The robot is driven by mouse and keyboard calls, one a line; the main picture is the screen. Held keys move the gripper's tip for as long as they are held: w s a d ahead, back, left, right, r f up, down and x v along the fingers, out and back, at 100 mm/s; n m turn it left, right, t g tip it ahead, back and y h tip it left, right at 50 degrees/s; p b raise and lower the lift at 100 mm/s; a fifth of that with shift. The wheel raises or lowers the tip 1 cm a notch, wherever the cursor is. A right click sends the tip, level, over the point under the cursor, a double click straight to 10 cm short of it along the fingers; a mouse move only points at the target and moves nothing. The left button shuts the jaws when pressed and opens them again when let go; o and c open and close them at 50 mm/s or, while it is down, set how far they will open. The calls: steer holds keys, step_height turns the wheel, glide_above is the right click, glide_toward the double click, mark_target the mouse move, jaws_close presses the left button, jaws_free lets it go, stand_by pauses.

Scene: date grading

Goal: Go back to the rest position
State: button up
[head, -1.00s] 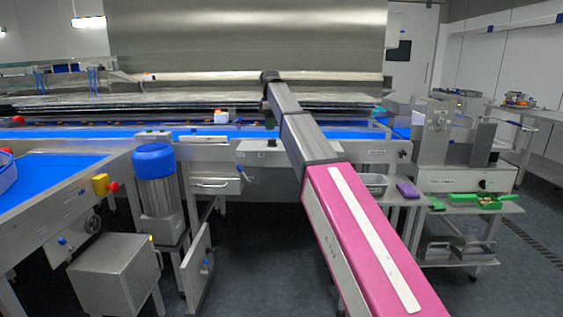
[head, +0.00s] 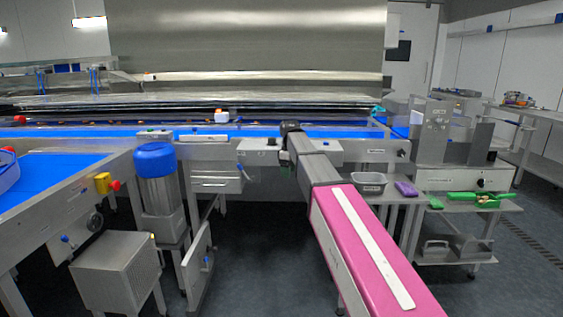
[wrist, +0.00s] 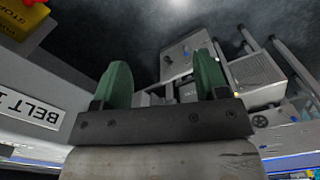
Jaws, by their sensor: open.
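My gripper (wrist: 163,88) shows in the wrist view as two green fingers standing well apart. It is open, with nothing between the fingers. In the head view my arm reaches forward, and its far end is in front of the conveyor's front panel, below the blue belt (head: 345,132). A grey box-shaped cabinet (wrist: 185,57) is seen beyond the fingers in the wrist view.
A grey tray (head: 369,181) and a purple block (head: 405,188) lie on a shelf right of my arm. A blue-capped motor (head: 155,162) and an open cabinet door (head: 197,265) stand left. Green items (head: 480,200) lie on the right-hand stand. Floor between is clear.

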steer(key=s+d+f+m, duration=0.4)
steer(key=s+d+f, duration=0.1)
steer(key=s+f, duration=0.4)
steer(key=s+d+f+m, duration=0.4)
steer(key=s+d+f, duration=0.1)
steer(key=s+f, duration=0.5)
steer(key=s+d+f+m, duration=0.4)
steer(key=s+d+f, duration=0.1)
steer(key=s+f, duration=0.4)
step_height(320, 180, down, 2)
steer(key=shift+s+d+f+m, duration=0.15)
steer(key=shift+s+d+m, duration=0.2)
steer(key=shift+s+m, duration=0.05)
steer(key=shift+a, duration=0.15)
